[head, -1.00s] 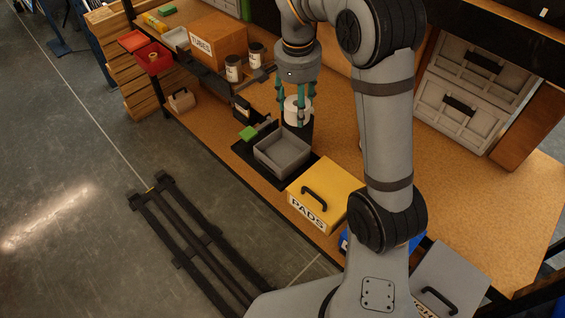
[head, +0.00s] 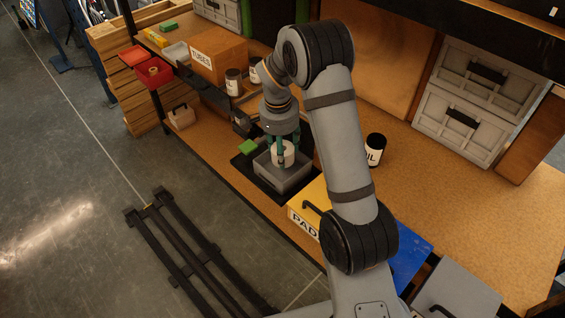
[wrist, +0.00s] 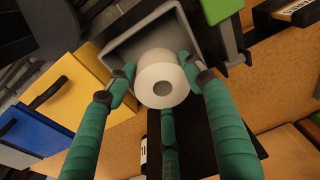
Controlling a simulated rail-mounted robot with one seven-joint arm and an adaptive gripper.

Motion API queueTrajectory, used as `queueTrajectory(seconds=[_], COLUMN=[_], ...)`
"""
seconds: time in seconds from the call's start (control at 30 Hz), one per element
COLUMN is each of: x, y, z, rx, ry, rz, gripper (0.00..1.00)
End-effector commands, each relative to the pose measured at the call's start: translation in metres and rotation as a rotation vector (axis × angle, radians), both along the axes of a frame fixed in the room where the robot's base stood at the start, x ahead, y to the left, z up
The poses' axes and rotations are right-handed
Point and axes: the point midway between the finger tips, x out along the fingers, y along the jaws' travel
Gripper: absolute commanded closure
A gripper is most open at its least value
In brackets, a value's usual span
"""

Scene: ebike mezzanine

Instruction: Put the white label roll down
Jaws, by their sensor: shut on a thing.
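My gripper (head: 283,152) has teal fingers and is shut on the white label roll (head: 284,156). In the head view the roll is at the grey open bin (head: 286,178), over or inside its back part. In the wrist view the roll (wrist: 162,80) sits between the fingertips, its core hole facing the camera, with the grey bin (wrist: 122,52) behind it. I cannot tell whether the roll touches the bin floor. The bin stands on a black mat (head: 246,167) near the bench's front edge.
A yellow PADS box (head: 303,205) stands right of the bin. A green block (head: 249,146) is at its left. A black jar (head: 375,149) stands behind my arm. A brown TUBES box (head: 217,54) is at the back left.

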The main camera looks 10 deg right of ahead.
Motion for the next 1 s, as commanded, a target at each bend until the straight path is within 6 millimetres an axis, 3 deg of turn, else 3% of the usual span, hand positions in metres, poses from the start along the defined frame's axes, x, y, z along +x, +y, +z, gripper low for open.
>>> queueTrajectory(seconds=[0.4, 0.8, 0.83, 1.0], x=[-0.001, 0.000, 0.000, 0.000], y=[0.000, 0.000, 0.000, 0.000], z=[-0.048, -0.054, -0.053, -0.052], rx=[0.000, 0.001, 0.001, 0.001], ry=[0.001, -0.001, -0.001, -0.001], rz=[0.000, 0.000, 0.000, 0.001], gripper=[0.81, 0.81, 0.47, 0.40])
